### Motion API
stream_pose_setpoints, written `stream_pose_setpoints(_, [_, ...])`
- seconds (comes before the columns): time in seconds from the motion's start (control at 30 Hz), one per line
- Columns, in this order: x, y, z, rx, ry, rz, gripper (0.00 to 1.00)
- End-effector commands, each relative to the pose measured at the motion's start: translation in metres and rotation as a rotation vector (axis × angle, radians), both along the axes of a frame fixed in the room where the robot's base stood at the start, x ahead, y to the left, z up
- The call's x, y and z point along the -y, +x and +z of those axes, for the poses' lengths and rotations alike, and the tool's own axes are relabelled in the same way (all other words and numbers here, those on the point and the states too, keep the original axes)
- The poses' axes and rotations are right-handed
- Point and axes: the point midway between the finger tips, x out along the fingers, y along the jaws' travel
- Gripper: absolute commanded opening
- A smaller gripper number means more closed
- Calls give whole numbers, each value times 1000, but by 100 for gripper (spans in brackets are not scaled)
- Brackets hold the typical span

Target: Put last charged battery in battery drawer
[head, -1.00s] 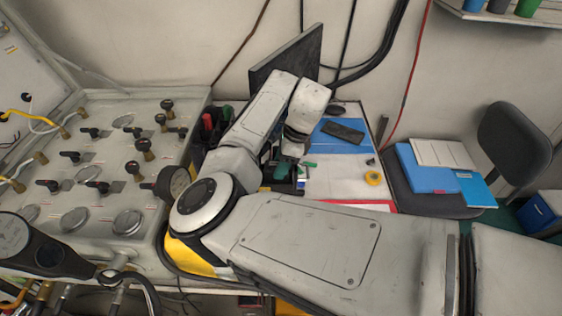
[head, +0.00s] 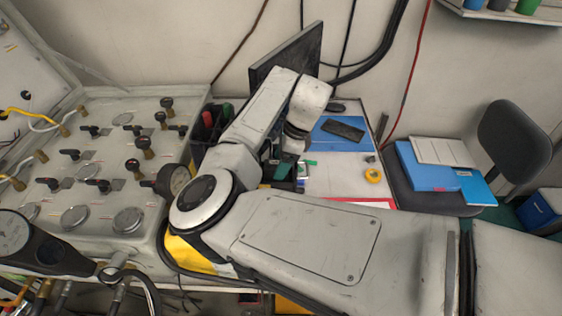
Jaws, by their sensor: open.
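My gripper (head: 284,162) hangs below my wrist over the left part of the desk. It is small and dark, and my own arm partly covers it. Its fingertips and the gap between them are hard to make out. A dark green item (head: 277,172) shows right at the gripper, beside small dark items. I cannot tell whether it is a battery, or whether it touches the fingers. I cannot pick out the battery drawer; my forearm and elbow hide the desk's near left part.
The valve panel (head: 100,150) with gauges fills the left. A dark organizer (head: 203,140) stands beside it. A monitor (head: 290,55) is behind my arm. On the desk (head: 335,175) are a blue folder (head: 335,142) and yellow tape (head: 373,176). A chair (head: 515,140) stands right.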

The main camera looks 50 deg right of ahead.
Motion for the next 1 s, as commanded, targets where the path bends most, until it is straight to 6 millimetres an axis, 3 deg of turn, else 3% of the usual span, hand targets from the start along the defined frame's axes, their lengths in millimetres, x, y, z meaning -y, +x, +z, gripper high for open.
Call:
stream_pose_setpoints(0.4, [16,-19,73,5,-3,-2,72])
stream_pose_setpoints(0.6, [21,-26,100,2,-1,-2,72])
stream_pose_setpoints(1.0, [23,-29,110,1,-1,0,72])
